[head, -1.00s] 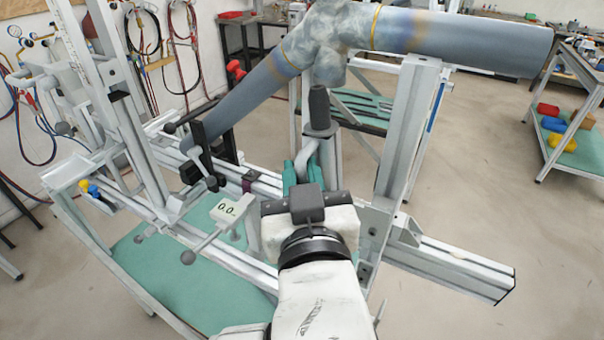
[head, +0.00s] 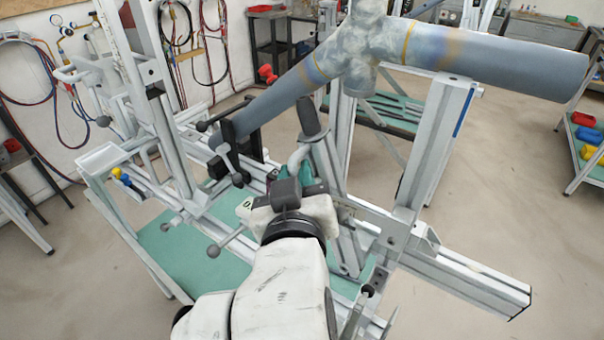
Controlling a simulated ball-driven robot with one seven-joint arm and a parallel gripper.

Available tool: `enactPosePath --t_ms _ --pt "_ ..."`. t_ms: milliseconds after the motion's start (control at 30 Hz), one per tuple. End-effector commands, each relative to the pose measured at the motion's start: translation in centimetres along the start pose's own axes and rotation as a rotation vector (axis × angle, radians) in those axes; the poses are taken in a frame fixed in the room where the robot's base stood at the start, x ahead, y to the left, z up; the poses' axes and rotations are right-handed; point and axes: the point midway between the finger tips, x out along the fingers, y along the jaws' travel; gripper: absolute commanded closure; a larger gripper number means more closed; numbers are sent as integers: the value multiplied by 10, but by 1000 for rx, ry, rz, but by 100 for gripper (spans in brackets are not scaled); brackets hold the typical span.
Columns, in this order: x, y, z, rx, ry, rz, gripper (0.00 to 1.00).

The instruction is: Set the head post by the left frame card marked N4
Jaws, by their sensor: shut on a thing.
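The head post (head: 330,185) is a pale metal post with a black cone (head: 308,115) on top, in the middle of the head view. It leans to the left. A bent grey handle (head: 297,160) shows at its upper left side. My gripper (head: 285,183) is just left of the post, its teal fingers mostly hidden behind my dark wrist. It is shut, seemingly on the bent handle; the exact contact is hidden. A pale readout box (head: 246,206) is mostly covered by my wrist, its number unreadable. I cannot make out any card marked N4.
A large blue-grey tube joint (head: 365,50) spans the picture's upper part, close above the post. A thick upright (head: 430,150) stands right of the post. Black clamps (head: 232,155) and a rail with knobs (head: 212,252) lie left. Open floor is at right.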

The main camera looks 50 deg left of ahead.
Motion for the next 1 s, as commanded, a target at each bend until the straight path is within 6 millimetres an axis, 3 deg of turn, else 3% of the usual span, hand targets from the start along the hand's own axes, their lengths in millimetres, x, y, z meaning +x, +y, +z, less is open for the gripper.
enactPosePath --t_ms 200,567,1000 --pt "0 -1 0 1 1 -2 62" --pt "-8 0 1 1 2 -1 62" --pt "-85 -1 2 2 2 -3 62"
